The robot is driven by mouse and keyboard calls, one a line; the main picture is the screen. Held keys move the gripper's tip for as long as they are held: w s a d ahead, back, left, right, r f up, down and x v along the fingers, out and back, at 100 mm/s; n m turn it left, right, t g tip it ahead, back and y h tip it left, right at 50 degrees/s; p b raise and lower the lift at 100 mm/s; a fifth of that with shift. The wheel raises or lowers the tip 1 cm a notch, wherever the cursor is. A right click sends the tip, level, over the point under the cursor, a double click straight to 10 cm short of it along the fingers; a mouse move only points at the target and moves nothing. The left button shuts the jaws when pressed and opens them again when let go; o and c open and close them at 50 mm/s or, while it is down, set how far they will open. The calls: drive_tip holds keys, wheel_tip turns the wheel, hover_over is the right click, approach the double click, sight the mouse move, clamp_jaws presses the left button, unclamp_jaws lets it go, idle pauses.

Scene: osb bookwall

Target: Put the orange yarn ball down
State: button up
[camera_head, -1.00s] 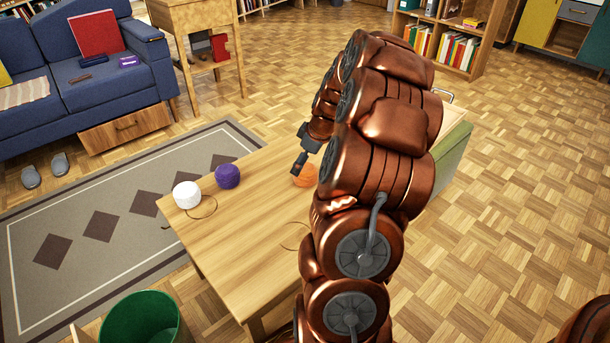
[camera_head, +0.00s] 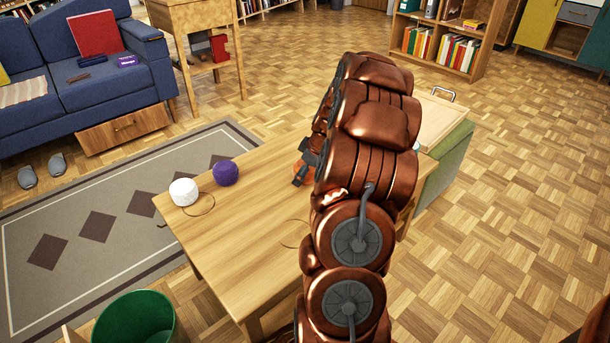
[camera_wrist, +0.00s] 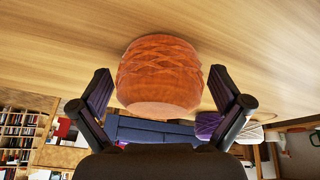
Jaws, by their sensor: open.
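The orange yarn ball (camera_wrist: 160,78) sits on the wooden table (camera_head: 235,240), between the two fingers of my gripper (camera_wrist: 159,84) in the wrist view. The fingers are open, with a gap visible on each side of the ball. In the head view my gripper (camera_head: 302,172) is low at the table's far part, and my arm hides most of the ball. The wrist view is upside down, with the tabletop at the top.
A white yarn ball (camera_head: 184,192) and a purple yarn ball (camera_head: 225,173) stand on the table's left side. A loose strand lies near them. A green bin (camera_head: 135,320) stands at the front left. A wooden tray (camera_head: 436,122) is right of my arm. The table's middle is clear.

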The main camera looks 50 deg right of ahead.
drive_tip(key=c, duration=1.2)
drive_tip(key=shift+r, duration=0.1)
